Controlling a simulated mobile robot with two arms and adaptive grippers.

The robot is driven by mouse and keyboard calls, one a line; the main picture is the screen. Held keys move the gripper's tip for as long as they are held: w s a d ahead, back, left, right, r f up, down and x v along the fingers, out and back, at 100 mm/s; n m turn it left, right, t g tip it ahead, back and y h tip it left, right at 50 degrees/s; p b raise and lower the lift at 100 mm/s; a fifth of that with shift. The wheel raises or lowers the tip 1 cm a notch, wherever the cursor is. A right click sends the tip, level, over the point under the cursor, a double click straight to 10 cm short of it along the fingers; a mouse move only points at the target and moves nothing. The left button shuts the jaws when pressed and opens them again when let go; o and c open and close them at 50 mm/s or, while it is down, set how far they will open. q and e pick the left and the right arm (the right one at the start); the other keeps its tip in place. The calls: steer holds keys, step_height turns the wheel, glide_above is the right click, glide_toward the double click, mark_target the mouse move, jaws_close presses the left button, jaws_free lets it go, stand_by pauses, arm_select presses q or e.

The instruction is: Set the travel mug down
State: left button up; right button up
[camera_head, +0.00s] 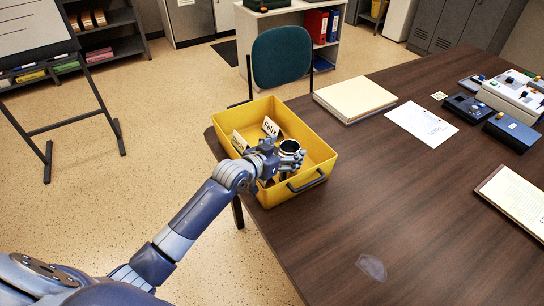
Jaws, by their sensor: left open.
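The travel mug (289,147) has a dark round top with a pale rim and stands in the yellow tray (322,150), near its right side. My left gripper (283,158) is open around or beside the mug; I cannot tell if the fingers touch it. The mug's lower part is hidden by the gripper. My right gripper is not in view.
Name cards, one reading Felix (271,127), stand in the tray. The tray sits at the left corner of the brown table (400,220). A paper stack (355,98), a sheet (421,123) and desk devices (512,132) lie farther right. The table's front is mostly clear.

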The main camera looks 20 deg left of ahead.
arm_select(q)
steer(key=v, duration=1)
steer(key=shift+s+r, duration=0.15)
steer(key=shift+s, duration=0.05)
